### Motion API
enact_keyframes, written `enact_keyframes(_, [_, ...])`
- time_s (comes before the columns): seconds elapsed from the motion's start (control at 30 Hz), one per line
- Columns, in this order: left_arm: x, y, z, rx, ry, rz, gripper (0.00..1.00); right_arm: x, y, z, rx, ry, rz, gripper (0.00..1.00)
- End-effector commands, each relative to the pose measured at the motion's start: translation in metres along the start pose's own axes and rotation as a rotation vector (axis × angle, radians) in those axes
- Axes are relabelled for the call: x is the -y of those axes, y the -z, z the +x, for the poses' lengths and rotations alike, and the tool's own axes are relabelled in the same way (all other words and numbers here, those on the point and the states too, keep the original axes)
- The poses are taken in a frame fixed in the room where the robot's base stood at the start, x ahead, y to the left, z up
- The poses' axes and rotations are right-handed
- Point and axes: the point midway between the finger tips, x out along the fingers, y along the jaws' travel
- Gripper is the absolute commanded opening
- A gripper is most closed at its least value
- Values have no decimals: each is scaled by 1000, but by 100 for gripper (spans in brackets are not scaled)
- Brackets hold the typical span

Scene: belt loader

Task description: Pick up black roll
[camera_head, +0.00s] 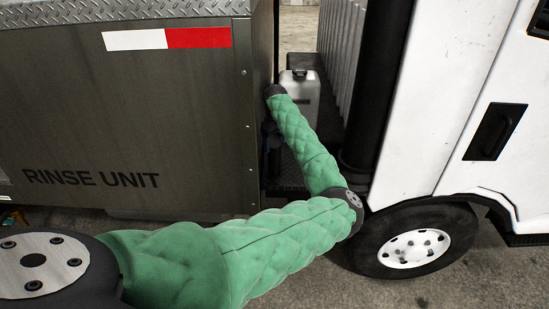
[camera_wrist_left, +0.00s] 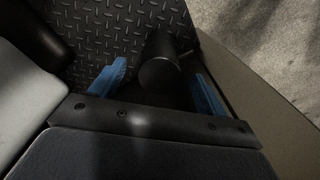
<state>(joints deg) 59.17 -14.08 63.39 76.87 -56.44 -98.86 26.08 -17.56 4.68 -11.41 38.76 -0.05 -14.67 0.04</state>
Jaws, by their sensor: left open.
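The black roll (camera_wrist_left: 159,72) shows in the left wrist view as a short dark cylinder, one round end facing the camera, on or just above the dark diamond-plate deck (camera_wrist_left: 112,30). My left gripper (camera_wrist_left: 160,83) is open, with a blue finger on each side of the roll in the picture. A gap shows at both sides; I cannot tell how deep the roll sits between the fingers. In the head view my green-sleeved left arm bends into the gap beside the truck cab, and its gripper is mostly hidden there. My right gripper is not in view.
The grey rinse unit (camera_head: 120,110) walls the gap on the left. The white cab (camera_head: 455,100), a black upright pipe (camera_head: 379,85) and a wheel (camera_head: 415,245) bound the right. A pale canister (camera_head: 302,95) stands behind my arm. The gap is narrow.

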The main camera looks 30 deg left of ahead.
Motion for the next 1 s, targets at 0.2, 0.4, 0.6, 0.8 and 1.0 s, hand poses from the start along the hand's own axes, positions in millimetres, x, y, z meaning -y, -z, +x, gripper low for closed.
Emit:
enact_keyframes(0.2, [1, 1, 10, 1, 2, 1, 76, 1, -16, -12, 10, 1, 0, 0])
enact_keyframes(0.4, [2, 4, 29, 1, 2, 0, 76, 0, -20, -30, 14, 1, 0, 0])
enact_keyframes(0.6, [1, 4, 50, 0, 1, 0, 76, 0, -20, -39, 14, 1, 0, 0])
enact_keyframes(0.8, [1, 4, 55, 0, 0, 0, 76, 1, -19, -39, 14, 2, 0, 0])
enact_keyframes(1.0, [1, 4, 55, 0, 0, 0, 58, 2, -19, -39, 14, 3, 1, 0])
